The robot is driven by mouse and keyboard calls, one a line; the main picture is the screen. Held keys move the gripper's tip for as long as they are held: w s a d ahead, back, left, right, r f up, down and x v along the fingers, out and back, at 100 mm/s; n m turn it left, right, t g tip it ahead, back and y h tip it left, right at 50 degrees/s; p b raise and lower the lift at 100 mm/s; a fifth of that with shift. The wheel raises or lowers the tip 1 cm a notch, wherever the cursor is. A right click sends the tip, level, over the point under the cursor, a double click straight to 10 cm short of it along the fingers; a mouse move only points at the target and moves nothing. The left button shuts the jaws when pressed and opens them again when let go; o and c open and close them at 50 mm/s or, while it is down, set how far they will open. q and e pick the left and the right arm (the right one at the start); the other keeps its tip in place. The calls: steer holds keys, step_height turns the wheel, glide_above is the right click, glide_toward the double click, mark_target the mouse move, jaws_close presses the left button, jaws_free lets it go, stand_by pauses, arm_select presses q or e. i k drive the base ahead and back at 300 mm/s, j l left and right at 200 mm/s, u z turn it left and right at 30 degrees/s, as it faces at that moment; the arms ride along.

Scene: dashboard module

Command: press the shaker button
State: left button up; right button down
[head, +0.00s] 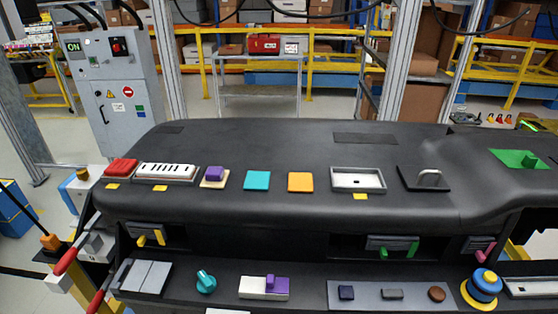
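A black dashboard (290,133) fills the middle of the head view. Nothing readable marks one control as the shaker button. On its upper surface are a teal square (257,181), an orange square (300,182), a purple block on a pale base (214,176) and a red block (121,167). On the lower shelf are a large blue round knob on a yellow base (485,284), a dark blue square button (346,292), a grey bar-shaped button (392,294) and a brown round button (437,293). Neither of my grippers is in view.
A teal rotary knob (206,281) and a purple-and-white switch (264,287) sit on the lower shelf. Red-handled levers (66,261) stand at the left. A grey cabinet (125,90) stands behind.

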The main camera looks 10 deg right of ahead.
mark_target(491, 277)
steer(key=z, duration=1.95)
